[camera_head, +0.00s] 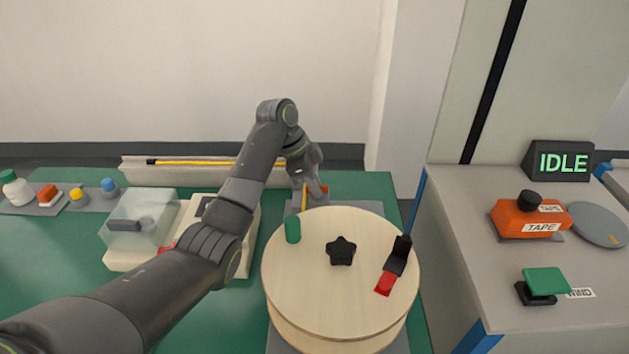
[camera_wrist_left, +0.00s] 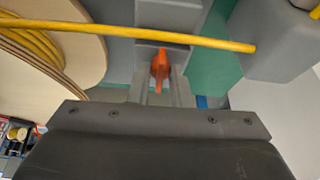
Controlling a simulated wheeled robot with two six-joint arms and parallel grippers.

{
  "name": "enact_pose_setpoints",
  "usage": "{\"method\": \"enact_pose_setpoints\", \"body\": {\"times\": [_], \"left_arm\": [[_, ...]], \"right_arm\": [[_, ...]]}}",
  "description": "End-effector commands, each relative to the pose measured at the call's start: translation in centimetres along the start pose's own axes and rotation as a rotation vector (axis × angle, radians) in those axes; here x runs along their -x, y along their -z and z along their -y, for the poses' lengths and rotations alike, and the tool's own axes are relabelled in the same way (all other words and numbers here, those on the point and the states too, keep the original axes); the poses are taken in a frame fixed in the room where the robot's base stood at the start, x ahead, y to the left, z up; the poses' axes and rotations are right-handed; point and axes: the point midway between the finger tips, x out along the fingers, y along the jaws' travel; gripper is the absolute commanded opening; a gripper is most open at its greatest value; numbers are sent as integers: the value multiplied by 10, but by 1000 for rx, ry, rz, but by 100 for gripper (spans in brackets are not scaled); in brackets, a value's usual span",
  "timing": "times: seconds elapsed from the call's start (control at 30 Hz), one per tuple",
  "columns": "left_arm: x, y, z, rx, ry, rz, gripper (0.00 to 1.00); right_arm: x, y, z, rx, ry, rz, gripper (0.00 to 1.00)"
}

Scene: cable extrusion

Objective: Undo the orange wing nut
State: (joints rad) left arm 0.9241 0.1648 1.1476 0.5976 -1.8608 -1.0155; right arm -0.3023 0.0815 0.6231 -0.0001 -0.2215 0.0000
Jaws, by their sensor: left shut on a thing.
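The orange wing nut (camera_wrist_left: 159,70) shows in the left wrist view at the top middle, standing on a grey block. My left gripper (camera_wrist_left: 159,88) has its two fingers on either side of it and is shut on it. In the head view my left gripper (camera_head: 311,190) reaches down just behind the wooden spool (camera_head: 305,240), and a bit of orange shows beside its fingers. The wing nut is mostly hidden there by the gripper. My right gripper is not in view.
A yellow cable (camera_wrist_left: 130,29) crosses the left wrist view close beyond the fingertips. A clear-covered machine (camera_head: 141,220) stands left. The right cabinet display reads IDLE.

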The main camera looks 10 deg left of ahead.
Motion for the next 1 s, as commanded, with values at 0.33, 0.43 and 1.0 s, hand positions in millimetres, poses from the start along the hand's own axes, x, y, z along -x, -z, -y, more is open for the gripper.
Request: {"method": "enact_pose_setpoints", "body": {"times": [0.33,0.43,1.0], "left_arm": [[9,4,-2,213,87,1,0],[9,4,-4,301,121,0,0],[6,5,-6,800,330,1,0]], "right_arm": [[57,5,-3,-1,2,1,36],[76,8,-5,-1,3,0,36],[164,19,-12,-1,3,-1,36]]}}
